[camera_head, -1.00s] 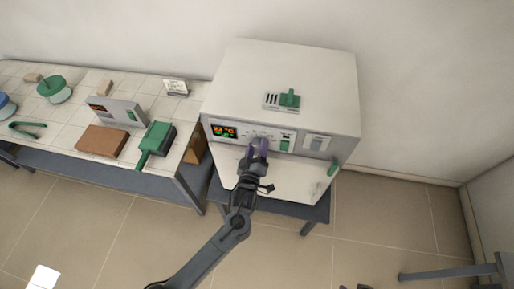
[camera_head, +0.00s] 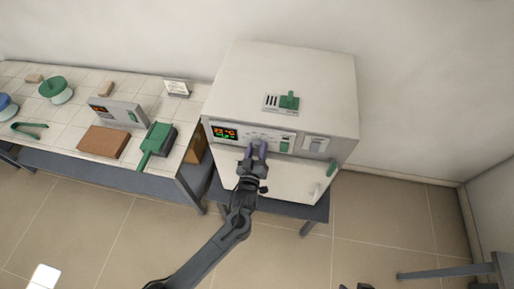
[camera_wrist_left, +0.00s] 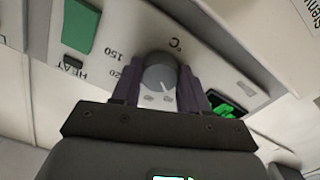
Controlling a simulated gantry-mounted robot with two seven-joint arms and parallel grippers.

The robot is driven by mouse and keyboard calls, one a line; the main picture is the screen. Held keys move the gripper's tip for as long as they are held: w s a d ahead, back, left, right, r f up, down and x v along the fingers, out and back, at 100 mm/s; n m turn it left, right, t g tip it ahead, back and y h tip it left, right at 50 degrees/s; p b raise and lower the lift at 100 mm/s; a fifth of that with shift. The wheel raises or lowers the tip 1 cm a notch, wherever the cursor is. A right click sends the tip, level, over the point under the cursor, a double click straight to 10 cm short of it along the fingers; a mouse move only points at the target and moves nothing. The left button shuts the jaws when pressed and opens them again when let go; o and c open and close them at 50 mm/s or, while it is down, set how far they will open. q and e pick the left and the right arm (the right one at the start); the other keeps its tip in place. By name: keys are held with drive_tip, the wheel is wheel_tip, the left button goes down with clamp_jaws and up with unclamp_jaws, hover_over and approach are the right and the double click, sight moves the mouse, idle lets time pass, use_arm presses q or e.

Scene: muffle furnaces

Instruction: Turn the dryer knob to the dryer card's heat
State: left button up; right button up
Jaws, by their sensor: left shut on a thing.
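The dryer is a big white box (camera_head: 285,80) with a front panel carrying a lit display (camera_head: 226,132) with orange and green digits. Its round grey knob (camera_wrist_left: 160,72) shows in the left wrist view, with the marks 120, 150 and °C printed around it. My left gripper (camera_head: 257,149) is at the panel, its purple fingers on both sides of the knob, shut on it; it also shows in the left wrist view (camera_wrist_left: 158,88). A small white card (camera_head: 177,87) stands on the bench to the left; its text is too small to read.
A green HEAT switch (camera_wrist_left: 80,25) sits near the knob. The floor in front is open.

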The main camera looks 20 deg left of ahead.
use_arm(q)
drive_tip(key=m+p, duration=0.1)
drive_tip(key=m, duration=0.3)
drive_tip(key=shift+r+m+p, duration=0.1)
drive_tip(key=shift+m+p, duration=0.25)
drive_tip(key=shift+m, duration=0.05)
drive_tip(key=m+p, duration=0.2)
drive_tip(key=m, duration=0.3)
drive_tip(key=m+p, duration=0.2)
drive_tip(key=m, duration=0.4)
drive_tip(key=shift+a+m, duration=0.1)
drive_tip(key=shift+m, duration=0.2)
drive_tip(key=m+p, duration=0.1)
drive_tip(key=m, duration=0.2)
drive_tip(key=shift+m, duration=0.4)
drive_tip(key=o, duration=1.1)
drive_tip(key=shift+c, duration=0.2)
